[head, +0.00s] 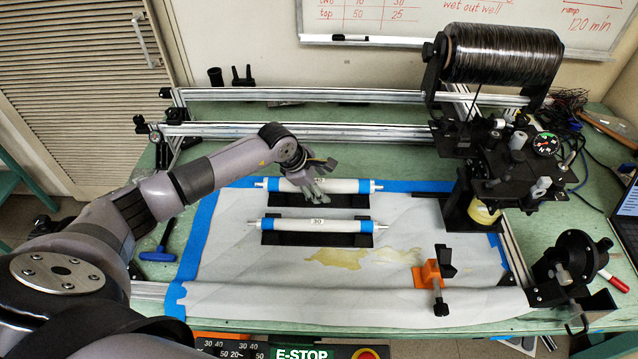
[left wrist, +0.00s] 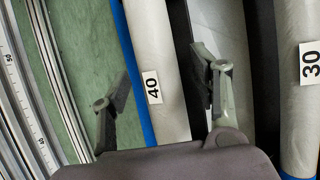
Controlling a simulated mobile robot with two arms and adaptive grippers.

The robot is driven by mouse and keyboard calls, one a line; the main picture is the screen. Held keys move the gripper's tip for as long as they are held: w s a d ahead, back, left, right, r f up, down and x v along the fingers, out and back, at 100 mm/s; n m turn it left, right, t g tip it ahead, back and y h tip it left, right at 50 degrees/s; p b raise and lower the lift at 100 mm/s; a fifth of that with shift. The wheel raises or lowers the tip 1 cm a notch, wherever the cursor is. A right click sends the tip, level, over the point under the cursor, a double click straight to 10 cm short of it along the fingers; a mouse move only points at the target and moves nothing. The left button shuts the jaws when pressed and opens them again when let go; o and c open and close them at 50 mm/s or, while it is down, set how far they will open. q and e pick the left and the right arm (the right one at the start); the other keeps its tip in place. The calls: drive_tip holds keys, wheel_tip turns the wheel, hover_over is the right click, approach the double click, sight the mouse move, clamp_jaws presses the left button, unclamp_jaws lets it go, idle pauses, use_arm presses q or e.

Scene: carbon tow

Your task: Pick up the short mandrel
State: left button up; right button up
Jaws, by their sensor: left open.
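Two white mandrels with blue ends lie level on black stands, one behind the other. The rear mandrel (head: 345,186) is labelled 40 and the front mandrel (head: 345,226) is labelled 30. They look close in length, and I cannot tell surely which is the short one. My left gripper (head: 317,190) is over the middle of the rear mandrel, open and empty. In the left wrist view my left gripper (left wrist: 160,70) has its fingers apart on either side of the 40 mandrel (left wrist: 150,35). The 30 mandrel (left wrist: 298,110) lies outside the fingers at the right. My right gripper is out of view.
A large black tow spool (head: 505,55) stands on a rail carriage at the back right. A yellowish resin stain (head: 340,258) lies before the front stand. Metal rails (head: 300,131) run behind the mandrels.

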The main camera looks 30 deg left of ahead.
use_arm(q)
drive_tip(key=shift+c, duration=0.3)
drive_tip(key=shift+r, duration=0.1)
clamp_jaws()
